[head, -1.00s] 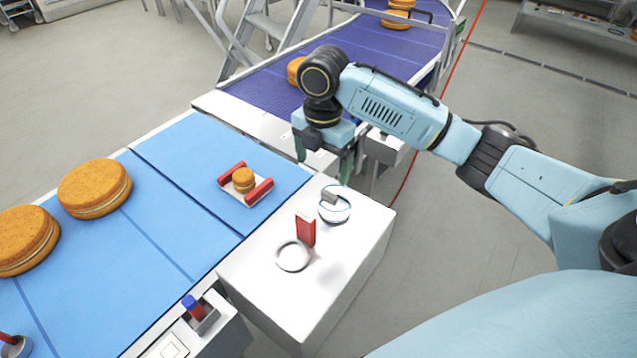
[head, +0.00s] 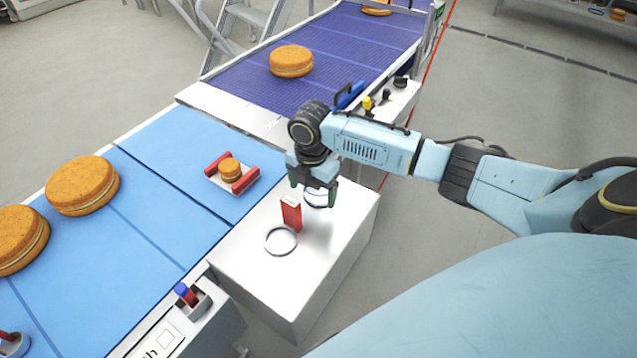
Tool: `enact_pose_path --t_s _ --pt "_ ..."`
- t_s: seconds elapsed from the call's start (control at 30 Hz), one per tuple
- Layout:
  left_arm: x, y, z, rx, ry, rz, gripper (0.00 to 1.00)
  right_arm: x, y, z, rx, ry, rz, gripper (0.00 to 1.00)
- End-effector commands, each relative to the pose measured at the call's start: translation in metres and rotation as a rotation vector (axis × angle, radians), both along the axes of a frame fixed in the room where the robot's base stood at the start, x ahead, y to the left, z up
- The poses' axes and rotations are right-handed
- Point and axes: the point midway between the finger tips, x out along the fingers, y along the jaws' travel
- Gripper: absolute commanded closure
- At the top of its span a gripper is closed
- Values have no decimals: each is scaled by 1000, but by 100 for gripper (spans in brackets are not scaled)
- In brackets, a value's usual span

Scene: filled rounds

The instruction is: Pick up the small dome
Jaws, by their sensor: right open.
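The small dome (head: 317,204) looks clear with a dark rim, and it stands on the white box top. In the earlier frame a grey knob shows on its top; now my right gripper hides its upper part. My right gripper (head: 313,194) is open, pointing down, with its fingers at the dome's upper part, one to each side in the picture. I cannot tell whether they touch it. My left gripper is not in view.
A red upright block (head: 291,213) stands close left of the dome, and a pale ring (head: 281,241) lies in front on the white box (head: 330,262). A small tray (head: 241,187) with red handles holds a small round on the blue belt (head: 165,215).

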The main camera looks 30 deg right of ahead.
Motion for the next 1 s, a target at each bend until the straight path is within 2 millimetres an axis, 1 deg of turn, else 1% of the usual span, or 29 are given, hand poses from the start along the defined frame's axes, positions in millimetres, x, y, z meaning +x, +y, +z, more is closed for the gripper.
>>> enact_pose_path --t_s 0.23,0.5,0.57,0.6,0.83,0.93,1.0 --pt "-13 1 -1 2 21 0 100 0 0 -2 0 -1 1 12" --pt "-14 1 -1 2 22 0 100 0 0 -2 0 -1 0 48" --pt "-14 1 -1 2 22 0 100 0 0 -2 0 -1 0 56" --pt "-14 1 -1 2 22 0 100 0 0 -2 0 -1 0 57" --pt "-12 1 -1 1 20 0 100 1 0 1 1 -2 0 58" --pt "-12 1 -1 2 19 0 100 1 0 11 1 -4 1 58" --pt "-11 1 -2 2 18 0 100 1 0 23 1 -4 2 58"
